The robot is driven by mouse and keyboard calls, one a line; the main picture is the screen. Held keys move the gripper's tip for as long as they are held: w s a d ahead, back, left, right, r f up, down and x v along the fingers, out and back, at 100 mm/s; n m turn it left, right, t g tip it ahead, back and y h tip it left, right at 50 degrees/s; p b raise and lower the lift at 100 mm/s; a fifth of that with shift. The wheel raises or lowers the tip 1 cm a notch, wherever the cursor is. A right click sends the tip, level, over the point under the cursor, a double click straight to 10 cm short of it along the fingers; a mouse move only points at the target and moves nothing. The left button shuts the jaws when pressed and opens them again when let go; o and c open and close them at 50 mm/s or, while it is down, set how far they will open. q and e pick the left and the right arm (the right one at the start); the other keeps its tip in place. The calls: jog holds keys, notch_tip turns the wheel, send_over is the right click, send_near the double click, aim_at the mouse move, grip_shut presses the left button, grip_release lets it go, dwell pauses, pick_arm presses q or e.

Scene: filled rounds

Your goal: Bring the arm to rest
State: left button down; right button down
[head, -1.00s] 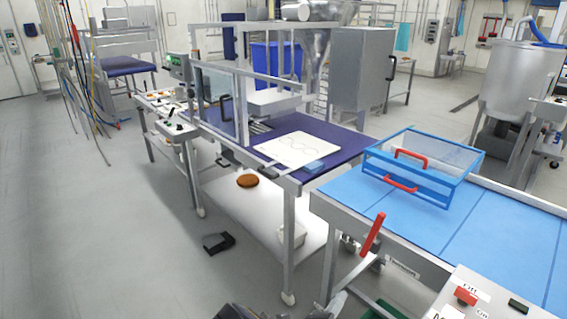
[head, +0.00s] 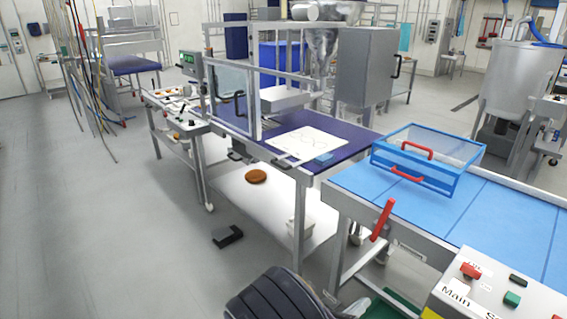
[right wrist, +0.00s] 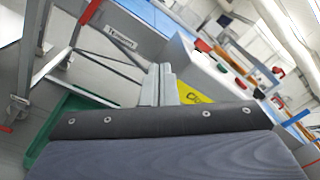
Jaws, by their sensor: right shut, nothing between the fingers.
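My right gripper (right wrist: 159,84) shows in the right wrist view with its two pale grey fingers together and nothing between them. In the head view the dark, rounded end of my right arm is at the bottom edge, in front of the tables; its pale fingertips are barely visible beside it. The gripper is in the air, apart from the conveyor and the control box. My left gripper is in neither view.
A blue conveyor (head: 500,215) with a blue clear-topped guard (head: 425,160) and red lever (head: 382,220) stands right. A control box (head: 490,290) is near at bottom right. A green bin (right wrist: 75,125) sits low. A black object (head: 228,237) lies on open floor left.

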jog(key=s+d+r+m+g+y, duration=0.1)
jog(key=s+d+m+g+y, duration=0.4)
jog(key=s+m, duration=0.4)
jog(key=s+d+m+g+y, duration=0.35)
jog(key=s+m+g, duration=0.25)
jog(key=m+g, duration=0.3)
jog(key=s+a+r+m+t+y, duration=0.2)
jog(key=s+r+m+t+y, duration=0.1)
jog(key=m, duration=0.5)
jog(key=s+a+r+m+t+y, duration=0.3)
jog(key=r+m+t+y, duration=0.2)
jog(key=m, duration=0.4)
notch_tip(320, 180, up, 3)
jog(key=shift+s+a+f+m+y, duration=0.1)
jog(key=shift+s+a+m+y, duration=0.15)
jog(key=shift+y, duration=0.3)
